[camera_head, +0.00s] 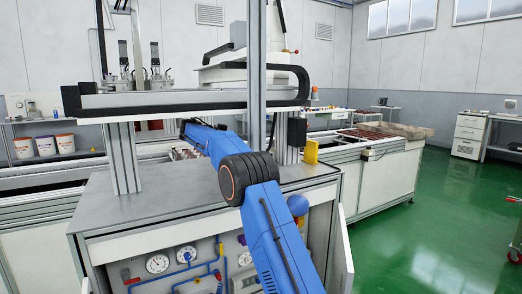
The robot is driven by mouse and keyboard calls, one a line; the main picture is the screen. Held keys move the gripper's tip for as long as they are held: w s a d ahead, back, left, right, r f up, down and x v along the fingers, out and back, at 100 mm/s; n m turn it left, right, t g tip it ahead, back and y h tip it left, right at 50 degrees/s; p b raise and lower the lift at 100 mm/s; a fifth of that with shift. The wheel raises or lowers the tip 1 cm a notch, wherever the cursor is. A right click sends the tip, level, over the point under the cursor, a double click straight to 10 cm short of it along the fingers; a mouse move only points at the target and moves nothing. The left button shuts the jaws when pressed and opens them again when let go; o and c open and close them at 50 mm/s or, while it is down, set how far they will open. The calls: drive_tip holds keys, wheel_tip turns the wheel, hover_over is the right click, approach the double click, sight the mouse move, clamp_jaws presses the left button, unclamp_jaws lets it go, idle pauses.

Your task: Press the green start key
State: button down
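I cannot make out a green start key in this view. A small yellow plate or box (311,151) stands at the right rear corner of the grey cabinet top; no key can be told on it. My blue arm crosses the middle of the view, over the cabinet, and bends back toward the upper left at a black joint. Its far part runs in under the gantry beam. My gripper cannot be made out, so its fingers and anything between them are hidden.
The grey cabinet top (137,208) has bare room left of my arm. Gauges (157,263) and blue pipes fill its front. A gantry beam (170,99) and upright post (256,60) stand over it. A conveyor (365,144) runs behind right.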

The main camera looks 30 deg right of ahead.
drive_tip(key=x, duration=1)
drive_tip(key=shift+d+f, duration=0.1)
drive_tip(key=shift+d, duration=0.1)
drive_tip(key=shift+w+a+f, duration=0.1)
drive_tip(key=shift+a+f, duration=0.05)
drive_tip(key=shift+f, duration=0.45)
drive_tip(key=shift+w+a+f, duration=0.1)
drive_tip(key=shift+f, duration=0.55)
drive_tip(key=shift+d+f, duration=0.1)
drive_tip(key=shift+f, duration=0.6)
